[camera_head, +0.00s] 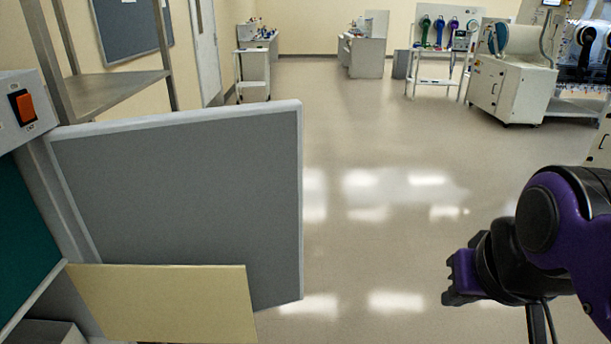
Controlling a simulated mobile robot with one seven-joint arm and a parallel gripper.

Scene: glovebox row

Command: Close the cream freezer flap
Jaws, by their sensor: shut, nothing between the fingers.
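The cream flap (165,305) is at the lower left. It stands open, sticking out to the right from the freezer's front, in front of a larger open grey door (185,200) with a pale frame. The bottom of the flap is cut off by the picture edge. My gripper (452,278) is at the lower right, over the floor, well apart from the flap. It is shut and empty, pointing left.
An orange switch (24,107) sits on the cabinet at the left edge. A metal shelf (115,92) stands behind the grey door. White equipment (510,90) stands at the back right. The floor (380,150) between door and arm is clear.

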